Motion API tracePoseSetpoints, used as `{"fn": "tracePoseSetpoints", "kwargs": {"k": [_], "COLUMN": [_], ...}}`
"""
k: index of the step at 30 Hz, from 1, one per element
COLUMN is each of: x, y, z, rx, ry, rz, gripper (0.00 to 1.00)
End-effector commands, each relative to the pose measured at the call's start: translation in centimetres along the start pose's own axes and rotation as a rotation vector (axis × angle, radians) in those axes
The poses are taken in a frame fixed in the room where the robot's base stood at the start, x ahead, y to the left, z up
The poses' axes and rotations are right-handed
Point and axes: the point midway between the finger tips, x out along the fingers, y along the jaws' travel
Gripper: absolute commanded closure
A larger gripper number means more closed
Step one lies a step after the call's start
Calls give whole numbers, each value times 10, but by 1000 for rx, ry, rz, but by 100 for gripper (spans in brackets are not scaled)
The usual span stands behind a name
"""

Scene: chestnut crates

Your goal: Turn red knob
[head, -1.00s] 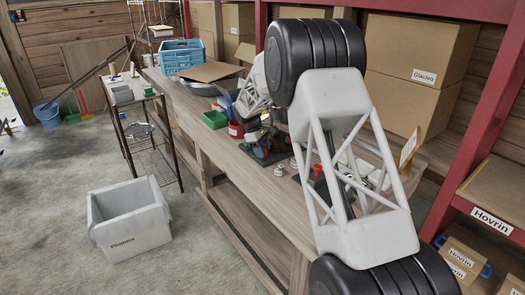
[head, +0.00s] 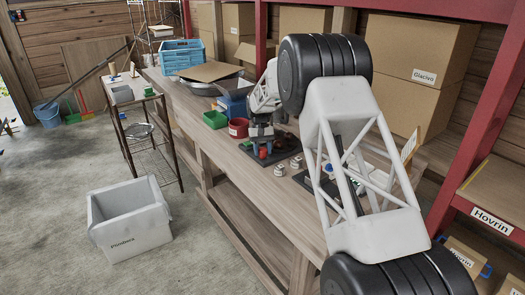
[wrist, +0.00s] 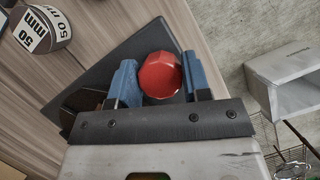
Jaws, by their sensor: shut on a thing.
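The red knob (wrist: 160,75) is a faceted round knob over a dark plate (wrist: 95,85) in the wrist view. My gripper (wrist: 155,82) has its two blue fingers on either side of the knob, shut on it. In the head view the red knob (head: 263,153) shows small below my gripper (head: 262,135), at the near edge of the dark board on the bench. My own arm covers part of the bench to the right.
The wooden bench (head: 250,176) also holds a green bin (head: 215,119), a dark red container (head: 238,128) and small labelled cylinders, one of them seen large in the wrist view (wrist: 40,30). A grey crate (head: 130,221) stands on the floor to the left.

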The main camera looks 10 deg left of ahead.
Motion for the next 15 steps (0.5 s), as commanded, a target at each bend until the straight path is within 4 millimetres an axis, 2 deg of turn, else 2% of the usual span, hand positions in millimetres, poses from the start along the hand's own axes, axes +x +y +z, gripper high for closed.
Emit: {"fn": "tracePoseSetpoints", "kwargs": {"k": [6,15], "x": [0,0], "y": [0,0], "z": [0,0], "rx": [107,159], "ry": [0,1], "rz": [-44,-66], "gripper": [80,80]}}
